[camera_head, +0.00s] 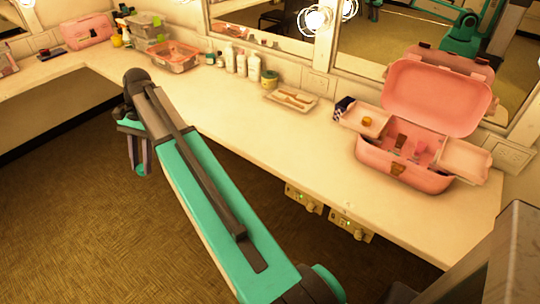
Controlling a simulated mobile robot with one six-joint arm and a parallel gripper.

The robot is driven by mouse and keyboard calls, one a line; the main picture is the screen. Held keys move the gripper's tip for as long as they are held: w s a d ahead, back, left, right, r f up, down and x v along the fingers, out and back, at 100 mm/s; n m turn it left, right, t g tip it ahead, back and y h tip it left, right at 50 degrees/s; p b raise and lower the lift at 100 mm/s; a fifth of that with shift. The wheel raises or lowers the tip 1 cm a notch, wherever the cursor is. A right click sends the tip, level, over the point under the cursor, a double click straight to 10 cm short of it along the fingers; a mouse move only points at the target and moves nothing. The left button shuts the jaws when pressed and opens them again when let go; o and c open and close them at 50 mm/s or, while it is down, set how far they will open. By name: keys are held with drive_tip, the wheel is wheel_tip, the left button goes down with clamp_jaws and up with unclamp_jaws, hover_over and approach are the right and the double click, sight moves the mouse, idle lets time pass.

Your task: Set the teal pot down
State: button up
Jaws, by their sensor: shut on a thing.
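My gripper (143,165) hangs at the end of my teal and dark arm, in front of the counter's edge at the left and above the carpet.
The counter (290,140) has bare room along its front. White bottles (241,63) and a shallow tray (291,99) stand towards the wall. An open pink case (404,170) is at right, a pink-rimmed clear bin (170,56) at the back left. Mirrors line the wall.

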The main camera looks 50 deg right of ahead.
drive_tip(key=s+d+f+m+t+b, duration=0.2)
drive_tip(key=s+d+m+b, duration=0.4)
drive_tip(key=d, duration=0.6)
drive_tip(key=s+d+f+m+t+b, duration=0.25)
drive_tip(key=s+d+m, duration=0.25)
drive_tip(key=s+d, duration=0.45)
drive_tip(key=s+d+f+m+h+b, duration=0.1)
drive_tip(key=s+d+m+b, duration=0.2)
drive_tip(key=s+d+m, duration=0.1)
drive_tip(key=s+d+f+m+t+h+b, duration=0.1)
drive_tip(key=s+d+f+m+h+b, duration=0.1)
drive_tip(key=s+d, duration=0.4)
drive_tip(key=s+d+f+m+h+b, duration=0.2)
drive_tip(key=s+d+m+b, duration=0.2)
drive_tip(key=s, duration=0.5)
drive_tip(key=shift+s+d+m+t, duration=0.25)
drive_tip(key=shift+d+m, duration=0.45)
drive_tip(key=shift+m, duration=0.3)
drive_tip(key=shift+w+r, duration=0.15)
